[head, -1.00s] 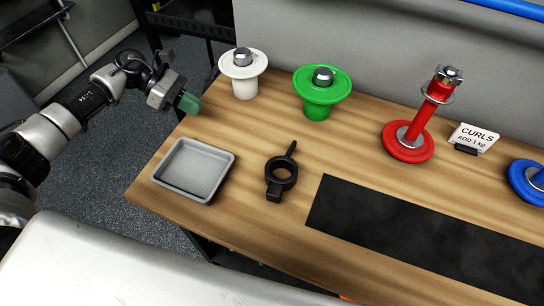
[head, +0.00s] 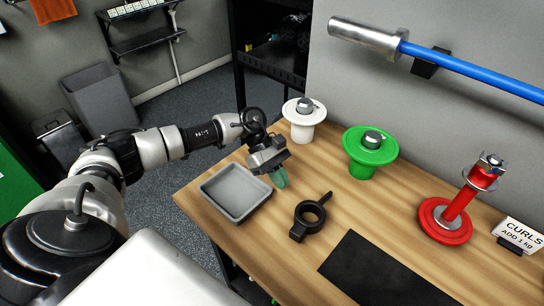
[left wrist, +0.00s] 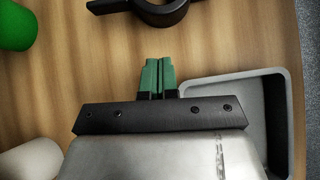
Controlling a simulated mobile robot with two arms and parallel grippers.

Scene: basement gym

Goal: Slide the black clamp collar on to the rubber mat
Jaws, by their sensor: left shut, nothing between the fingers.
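The black clamp collar (head: 308,216) lies flat on the wooden table, a ring with a handle pointing away and a block on the near side. Part of it also shows at the top of the left wrist view (left wrist: 160,10). The black rubber mat (head: 375,270) lies to its right, with bare wood between them. My left gripper (head: 281,178) is over the table, beyond the collar and left of it, apart from it. Its green fingers (left wrist: 158,75) are together and hold nothing. My right gripper is not in view.
A grey tray (head: 236,205) sits left of the collar, close to my left gripper. A white spool (head: 303,128) and a green spool (head: 367,160) stand behind. A red post on a disc (head: 445,228) and a CURLS sign (head: 523,236) stand to the right.

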